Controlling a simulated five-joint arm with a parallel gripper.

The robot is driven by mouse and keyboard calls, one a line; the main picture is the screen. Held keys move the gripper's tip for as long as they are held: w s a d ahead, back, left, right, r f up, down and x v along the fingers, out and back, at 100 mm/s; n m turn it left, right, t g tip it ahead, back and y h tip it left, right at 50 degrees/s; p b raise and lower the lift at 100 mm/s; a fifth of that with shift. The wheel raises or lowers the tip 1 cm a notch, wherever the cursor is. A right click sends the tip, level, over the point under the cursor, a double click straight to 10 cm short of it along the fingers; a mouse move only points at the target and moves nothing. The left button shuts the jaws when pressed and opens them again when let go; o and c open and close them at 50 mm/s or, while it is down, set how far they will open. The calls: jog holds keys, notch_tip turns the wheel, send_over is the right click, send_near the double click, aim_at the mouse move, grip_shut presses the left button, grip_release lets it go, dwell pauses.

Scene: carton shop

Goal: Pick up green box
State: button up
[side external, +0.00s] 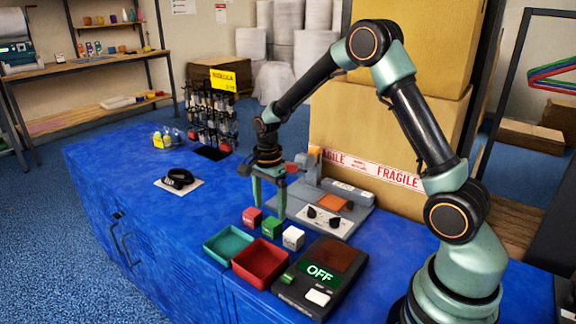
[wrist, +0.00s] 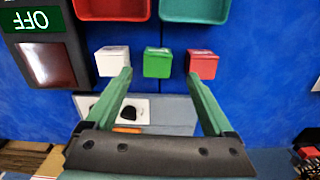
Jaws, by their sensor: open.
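The green box (wrist: 157,62) is a small cube on the blue bench top, in the middle of a row between a white box (wrist: 113,61) and a red box (wrist: 202,64). In the side view the green box (side external: 271,228) stands between the red box (side external: 252,217) and the white box (side external: 293,238). My gripper (wrist: 160,78) is open and empty, with its fingers pointing down. In the wrist view the green box lies between and just beyond the fingertips. In the side view my gripper (side external: 268,212) is just above and behind the boxes, one finger close to the green box.
A teal tray (side external: 228,245) and a red tray (side external: 259,263) lie in front of the boxes. A dark device reading OFF (side external: 320,272) is to their right. A grey machine with knobs (side external: 327,222) stands behind. The bench on the left is mostly clear.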

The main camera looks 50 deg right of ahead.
aim_at(272, 222)
jog(key=shift+s+f, duration=0.2)
jog(key=shift+f, duration=2.9)
grip_shut()
